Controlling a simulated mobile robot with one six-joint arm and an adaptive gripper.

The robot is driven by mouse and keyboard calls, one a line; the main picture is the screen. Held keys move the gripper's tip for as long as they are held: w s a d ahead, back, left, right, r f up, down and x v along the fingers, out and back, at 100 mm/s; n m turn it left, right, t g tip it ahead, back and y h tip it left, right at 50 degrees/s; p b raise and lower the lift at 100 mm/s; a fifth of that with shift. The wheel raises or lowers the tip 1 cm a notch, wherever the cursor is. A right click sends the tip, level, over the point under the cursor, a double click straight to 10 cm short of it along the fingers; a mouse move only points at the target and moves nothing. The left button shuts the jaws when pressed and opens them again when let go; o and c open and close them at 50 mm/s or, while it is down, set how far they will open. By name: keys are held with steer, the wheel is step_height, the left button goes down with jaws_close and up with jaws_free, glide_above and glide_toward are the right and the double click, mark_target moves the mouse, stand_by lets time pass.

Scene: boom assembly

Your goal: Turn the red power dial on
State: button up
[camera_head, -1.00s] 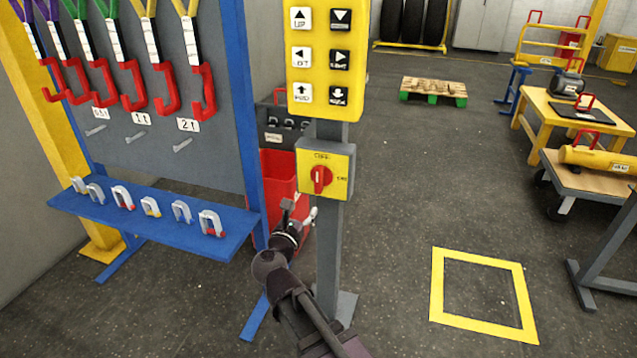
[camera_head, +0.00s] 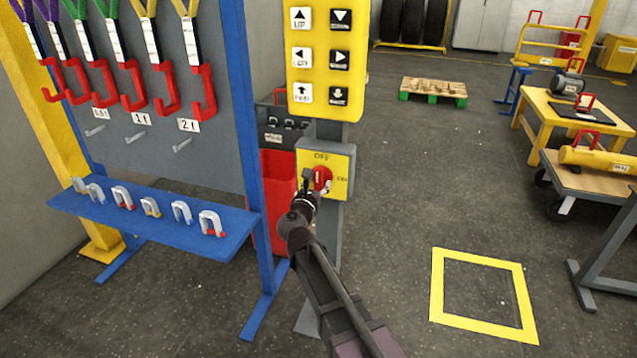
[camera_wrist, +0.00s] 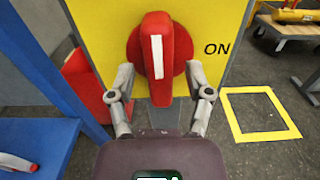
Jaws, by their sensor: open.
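The red power dial (camera_head: 322,177) sits on a yellow panel (camera_head: 338,160) marked OFF above and ON at the right, on the grey post. In the wrist view the dial (camera_wrist: 157,50) shows its white pointer line near upright, toward the OFF side rather than toward ON. My gripper (camera_wrist: 158,80) is open, one finger on each side of the dial's lower handle; whether the fingers touch it I cannot tell. In the head view my gripper (camera_head: 310,188) partly covers the dial's lower left.
A yellow arrow-button panel (camera_head: 325,60) is above the dial. A blue rack (camera_head: 150,225) with shackles and hooks stands close at the left, with a red bin (camera_head: 278,190) behind the post.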

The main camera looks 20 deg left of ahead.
steer(key=shift+w, duration=0.45)
jaws_close()
